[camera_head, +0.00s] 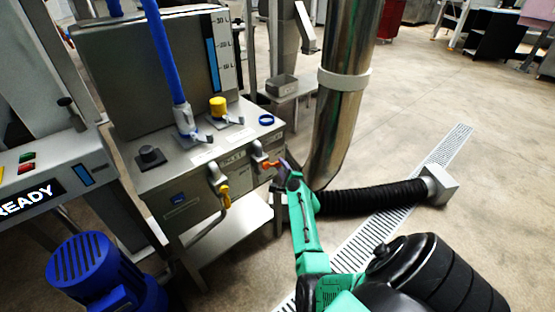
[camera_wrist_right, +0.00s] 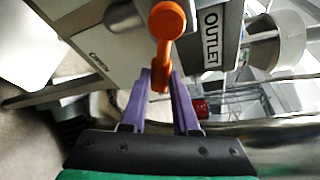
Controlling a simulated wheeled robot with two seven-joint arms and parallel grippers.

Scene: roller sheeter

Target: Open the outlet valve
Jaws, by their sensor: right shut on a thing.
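The outlet valve has an orange lever handle (camera_wrist_right: 166,22) and sits beside a plate marked OUTLET (camera_wrist_right: 211,40) in the right wrist view. In the head view its orange handle (camera_head: 270,164) is small, on the front right of the grey steel tank unit (camera_head: 160,195). My right gripper (camera_wrist_right: 162,84) has purple fingers, one on each side of the lower end of the orange lever, and is shut on it. In the head view the right gripper (camera_head: 284,166) reaches the valve from the right and partly hides it. My left gripper is not in view.
A second valve with a yellow handle (camera_head: 224,194) is left of the outlet valve. A yellow knob (camera_head: 218,106) and a blue hose (camera_head: 166,55) are on top. A steel pipe (camera_head: 345,100) and black corrugated hose (camera_head: 372,197) stand right. A blue motor (camera_head: 95,270) is front left.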

